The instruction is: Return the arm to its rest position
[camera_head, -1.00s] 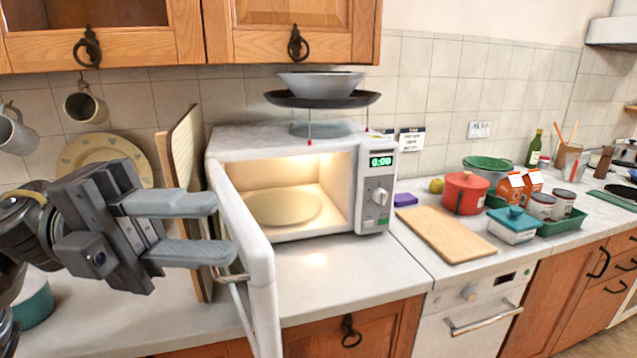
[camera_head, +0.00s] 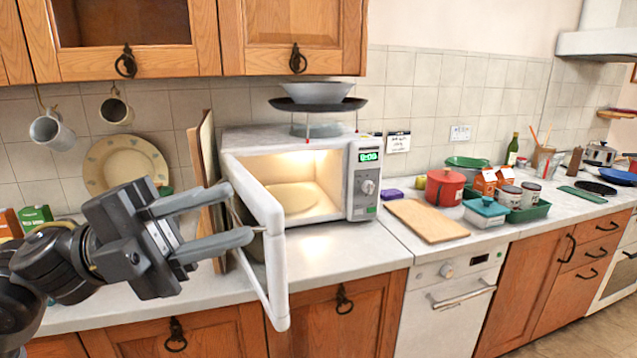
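My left gripper (camera_head: 228,219) comes in from the left, with its two grey fingers apart and nothing between them. Its fingertips are just left of, and in the picture overlap, the open door (camera_head: 268,225) of the white microwave (camera_head: 290,142); I cannot tell whether they touch it. The microwave is lit inside, and its turntable (camera_head: 293,197) is bare. My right gripper is not in view.
A wooden board (camera_head: 427,220) lies on the counter (camera_head: 335,250) right of the microwave. Beyond it are a red pot (camera_head: 444,187) and a green tray (camera_head: 528,213) with cans. A plate (camera_head: 120,165) and hanging mugs (camera_head: 50,130) are at the left. A bowl and pan (camera_head: 318,104) sit above the microwave.

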